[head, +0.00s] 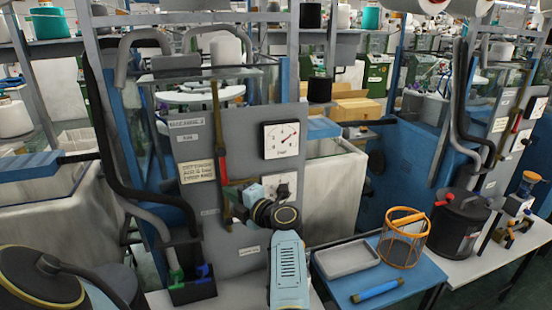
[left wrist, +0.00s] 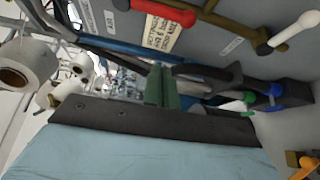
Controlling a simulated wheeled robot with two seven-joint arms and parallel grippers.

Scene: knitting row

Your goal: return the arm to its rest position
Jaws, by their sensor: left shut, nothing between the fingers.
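My left arm rises from the bottom middle of the head view, and its gripper (head: 236,196) is in front of the grey machine panel (head: 238,135). In the left wrist view the two green fingers (left wrist: 161,87) are together, with nothing between them. In the head view the gripper is close to a brown upright lever with a red sleeve (head: 221,140); I cannot tell whether they touch. In the left wrist view a red-sleeved bar (left wrist: 165,12) crosses the top, apart from the fingertips. My right gripper is not in view.
A black holder (head: 192,290) with green and blue handles stands lower left. A blue table (head: 340,287) at right carries a grey tray (head: 346,258), an orange-rimmed basket (head: 402,240) and a blue rod (head: 378,291). A black pot (head: 457,225) stands beyond.

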